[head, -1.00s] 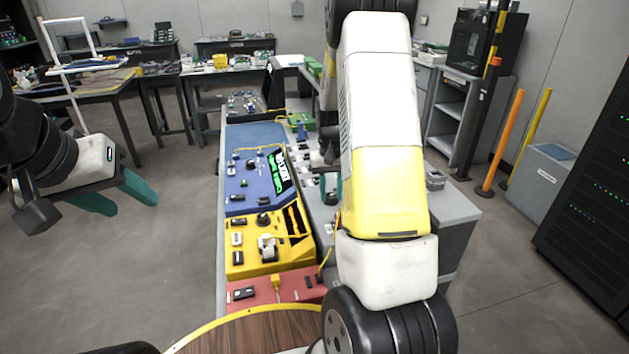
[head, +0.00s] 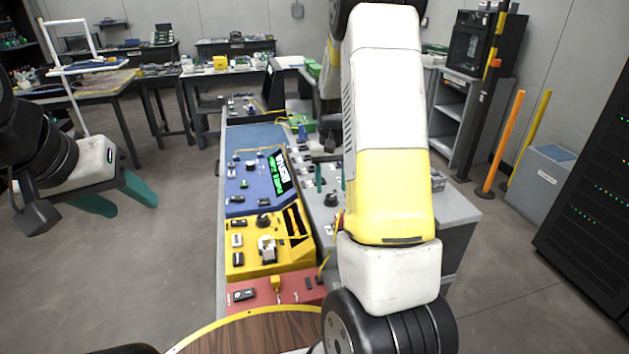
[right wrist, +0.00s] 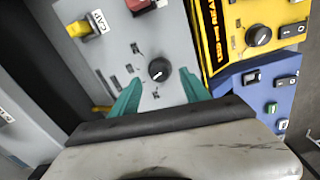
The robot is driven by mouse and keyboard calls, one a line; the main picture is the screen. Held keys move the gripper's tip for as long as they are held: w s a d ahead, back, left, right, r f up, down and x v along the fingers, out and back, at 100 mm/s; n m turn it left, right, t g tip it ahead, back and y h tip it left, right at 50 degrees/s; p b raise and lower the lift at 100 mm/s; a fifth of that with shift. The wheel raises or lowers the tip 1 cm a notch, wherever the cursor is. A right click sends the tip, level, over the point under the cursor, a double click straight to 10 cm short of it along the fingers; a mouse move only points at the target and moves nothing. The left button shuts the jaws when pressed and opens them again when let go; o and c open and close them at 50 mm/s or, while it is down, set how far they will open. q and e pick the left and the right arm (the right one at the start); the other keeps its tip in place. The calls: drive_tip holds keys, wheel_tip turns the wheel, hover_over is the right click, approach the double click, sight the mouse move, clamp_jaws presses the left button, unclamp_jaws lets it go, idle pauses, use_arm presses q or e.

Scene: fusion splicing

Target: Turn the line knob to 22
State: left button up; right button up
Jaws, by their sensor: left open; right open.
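A round black knob (head: 331,199) with a light pointer mark stands on a grey panel (head: 322,226). The knob also shows in the right wrist view (right wrist: 159,70), where small dark marks surround it; I cannot read them or tell whether it is the line knob. My right gripper (head: 331,179) is open above the grey panel. In the right wrist view its two green fingers (right wrist: 158,88) point toward the knob, one on each side, with clear gaps. My left gripper (head: 118,198) is open and empty over the floor at the left.
The blue panel (head: 232,186) has a lit screen (head: 279,172) and a black knob. The yellow panel (head: 238,271) carries another black knob (head: 263,220). A red panel (head: 294,291) lies nearer. A labelled yellow connector (right wrist: 78,28) is beside the grey panel's knob.

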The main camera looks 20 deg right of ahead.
sight(330, 197)
wheel_tip(330, 197, up, 4)
drive_tip(key=shift+r, duration=0.15)
idle(0.4)
drive_tip(key=shift+a+r, duration=0.15)
drive_tip(key=shift+r, duration=0.05)
drive_tip(key=s+a+r+n+t+y, duration=0.1)
drive_tip(key=s+a+r+t, duration=0.1)
drive_tip(key=s+a+r, duration=0.35)
drive_tip(key=s+a+r+t+y, duration=0.1)
drive_tip(key=s+a+r, duration=0.1)
drive_tip(key=s+r, duration=0.5)
drive_tip(key=s+a+r+t, duration=0.1)
drive_tip(key=s+a+r, duration=0.1)
drive_tip(key=s, duration=0.3)
drive_tip(key=s+a+r+n+t, duration=0.1)
drive_tip(key=s+a+t, duration=0.1)
drive_tip(key=s, duration=0.4)
drive_tip(key=shift+s+a+r+n+y, duration=0.2)
drive_tip(key=shift+a+r+n+y, duration=0.15)
drive_tip(key=shift+a, duration=0.4)
